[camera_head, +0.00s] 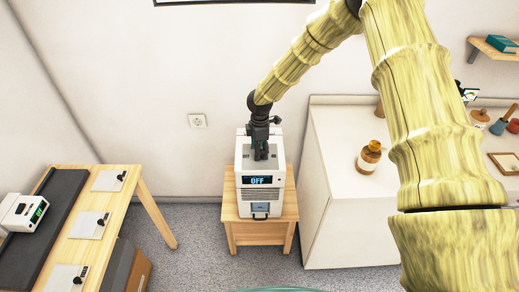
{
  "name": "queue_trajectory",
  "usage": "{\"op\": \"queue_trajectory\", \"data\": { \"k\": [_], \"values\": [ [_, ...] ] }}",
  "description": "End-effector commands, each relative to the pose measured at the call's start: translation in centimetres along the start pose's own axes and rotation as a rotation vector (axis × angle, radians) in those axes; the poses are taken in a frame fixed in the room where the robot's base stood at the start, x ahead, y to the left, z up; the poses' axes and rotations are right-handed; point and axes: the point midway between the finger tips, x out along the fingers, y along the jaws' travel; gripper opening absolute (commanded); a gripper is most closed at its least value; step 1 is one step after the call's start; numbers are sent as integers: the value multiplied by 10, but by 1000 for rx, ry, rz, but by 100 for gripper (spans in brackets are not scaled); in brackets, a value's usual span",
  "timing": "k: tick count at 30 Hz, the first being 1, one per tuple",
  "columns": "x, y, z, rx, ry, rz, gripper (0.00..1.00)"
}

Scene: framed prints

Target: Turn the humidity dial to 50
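A white box-shaped device (260,177) stands on a small wooden stand in the middle of the head view. Its front display (257,180) reads OFF in light blue. Below the display are a vent area and a blue-grey panel with a dark handle. My gripper (261,155) points down at the top of the device, near the middle of its top face. I cannot tell whether the fingers touch it. No humidity dial is visible; the gripper covers part of the top face. The fingers are too small and dark to tell open from shut.
The wooden stand (279,234) sits between a wooden table (150,211) on the left and a white cabinet (335,150) on the right. A brown jar (369,157) stands on the cabinet. A socket (198,121) is on the wall behind. Grey floor lies in front.

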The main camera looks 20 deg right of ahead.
Motion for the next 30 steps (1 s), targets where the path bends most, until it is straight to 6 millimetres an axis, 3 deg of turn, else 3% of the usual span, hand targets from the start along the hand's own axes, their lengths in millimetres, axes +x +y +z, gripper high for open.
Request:
{"op": "queue_trajectory", "data": {
  "k": [6, 16, 24, 30],
  "values": [
    [12, 0, 0, 0, 1, 0, 55],
    [14, 0, 0, 0, 1, 1, 55],
    [14, 0, 0, 0, 1, 1, 9],
    [14, 0, 0, 9, 0, 1, 9]
  ]
}}
